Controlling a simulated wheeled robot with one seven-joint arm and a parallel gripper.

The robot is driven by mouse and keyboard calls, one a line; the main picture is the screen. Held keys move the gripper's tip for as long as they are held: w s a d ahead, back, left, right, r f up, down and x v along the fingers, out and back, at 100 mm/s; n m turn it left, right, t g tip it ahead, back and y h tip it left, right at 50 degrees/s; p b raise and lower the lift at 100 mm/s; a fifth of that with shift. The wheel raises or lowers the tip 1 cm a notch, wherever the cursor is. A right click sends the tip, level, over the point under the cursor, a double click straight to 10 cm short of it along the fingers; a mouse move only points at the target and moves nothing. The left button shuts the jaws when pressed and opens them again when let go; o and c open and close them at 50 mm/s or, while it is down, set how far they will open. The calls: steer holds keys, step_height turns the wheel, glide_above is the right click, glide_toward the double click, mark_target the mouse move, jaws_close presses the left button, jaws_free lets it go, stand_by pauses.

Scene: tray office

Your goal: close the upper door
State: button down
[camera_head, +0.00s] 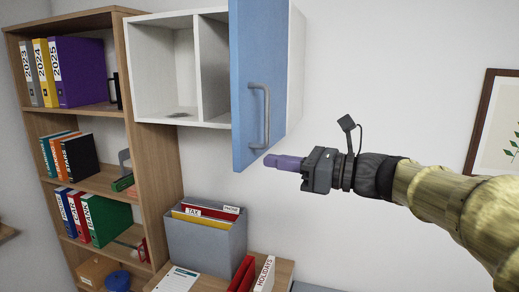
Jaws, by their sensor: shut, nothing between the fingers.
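The upper door (258,70) is a blue panel on the white wall cabinet (165,65). It stands open, swung out from the cabinet's right side. A grey bar handle (266,117) is fixed on its right-hand face. The cabinet's left part shows open and looks empty except for a small flat dark item on its floor. My gripper (270,161) is shut and empty, with its purple fingers pointing left. Its tips are just below the handle, near the door's lower edge; I cannot tell whether they touch the door.
A wooden bookshelf (134,90) with several binders stands at the left. A framed picture (497,125) hangs at the right. The wall between door and picture is clear.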

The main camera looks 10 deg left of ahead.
mark_target(245, 157)
steer(key=a, duration=0.1)
steer(key=a+p, duration=0.1)
steer(key=a, duration=0.1)
steer(key=shift+w+a+r+p, duration=0.1)
steer(key=shift+w+a+p, duration=0.15)
steer(key=shift+a+p, duration=0.1)
steer(key=shift+w+a+f, duration=0.2)
steer(key=shift+w, duration=0.05)
steer(key=shift+s, duration=0.1)
steer(key=shift+s, duration=0.2)
